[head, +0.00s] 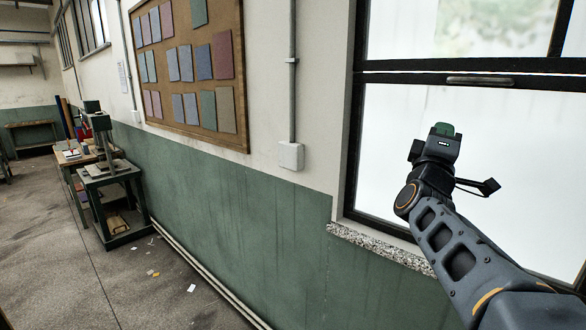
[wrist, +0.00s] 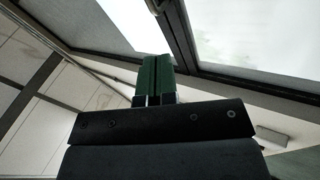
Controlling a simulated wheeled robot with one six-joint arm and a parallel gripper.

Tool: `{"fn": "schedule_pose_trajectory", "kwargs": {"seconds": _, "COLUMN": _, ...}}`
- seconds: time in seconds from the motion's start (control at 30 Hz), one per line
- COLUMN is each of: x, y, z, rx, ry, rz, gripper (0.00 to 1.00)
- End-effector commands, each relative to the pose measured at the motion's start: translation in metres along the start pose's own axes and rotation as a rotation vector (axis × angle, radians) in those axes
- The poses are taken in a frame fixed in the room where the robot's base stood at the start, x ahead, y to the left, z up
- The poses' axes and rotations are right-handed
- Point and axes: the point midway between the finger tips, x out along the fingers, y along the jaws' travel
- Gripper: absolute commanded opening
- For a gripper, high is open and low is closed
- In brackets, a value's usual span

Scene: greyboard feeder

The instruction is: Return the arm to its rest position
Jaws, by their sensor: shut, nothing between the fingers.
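My gripper (head: 445,129) is raised at the right of the head view, in front of the bright window. My arm reaches up to it from the lower right corner. In the wrist view the two green fingers of my gripper (wrist: 157,75) lie side by side, shut, with nothing between them. They point up toward the window frame and the ceiling. Nothing is seen touching the gripper.
The window (head: 465,150) with its dark frame and a speckled stone sill (head: 375,245) is behind my arm. A board with coloured sheets (head: 187,107) hangs on the wall. A dark green machine stand (head: 112,200) is at left. The grey floor has scattered scraps.

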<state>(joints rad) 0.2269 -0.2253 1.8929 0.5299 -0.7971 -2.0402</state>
Motion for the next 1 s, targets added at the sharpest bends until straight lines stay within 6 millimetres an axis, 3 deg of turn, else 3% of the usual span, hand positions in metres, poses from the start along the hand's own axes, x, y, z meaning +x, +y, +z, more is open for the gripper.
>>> {"fn": "schedule_pose_trajectory", "kwargs": {"seconds": 0.13, "x": -0.019, "y": -0.062, "z": -0.024, "rx": 0.331, "ry": 0.106, "rz": -0.303, "gripper": 0.00}}
{"fn": "schedule_pose_trajectory", "kwargs": {"seconds": 0.27, "x": -0.069, "y": -0.121, "z": -0.042, "rx": 0.628, "ry": 0.089, "rz": -0.682, "gripper": 0.00}}
{"fn": "schedule_pose_trajectory", "kwargs": {"seconds": 0.4, "x": -0.153, "y": -0.172, "z": -0.049, "rx": 0.857, "ry": -0.105, "rz": -1.111, "gripper": 0.00}}
{"fn": "schedule_pose_trajectory", "kwargs": {"seconds": 0.5, "x": -0.222, "y": -0.194, "z": -0.041, "rx": 0.928, "ry": -0.344, "rz": -1.371, "gripper": 0.00}}
{"fn": "schedule_pose_trajectory", "kwargs": {"seconds": 0.6, "x": -0.285, "y": -0.203, "z": -0.025, "rx": 0.920, "ry": -0.602, "rz": -1.544, "gripper": 0.00}}
{"fn": "schedule_pose_trajectory", "kwargs": {"seconds": 0.7, "x": -0.335, "y": -0.203, "z": -0.006, "rx": 0.860, "ry": -0.813, "rz": -1.635, "gripper": 0.00}}
{"fn": "schedule_pose_trajectory", "kwargs": {"seconds": 0.8, "x": -0.372, "y": -0.199, "z": 0.010, "rx": 0.775, "ry": -0.934, "rz": -1.683, "gripper": 0.00}}
{"fn": "schedule_pose_trajectory", "kwargs": {"seconds": 0.9, "x": -0.396, "y": -0.194, "z": 0.019, "rx": 0.700, "ry": -0.934, "rz": -1.712, "gripper": 0.00}}
{"fn": "schedule_pose_trajectory", "kwargs": {"seconds": 1.0, "x": -0.400, "y": -0.189, "z": 0.016, "rx": 0.703, "ry": -0.895, "rz": -1.717, "gripper": 0.00}}
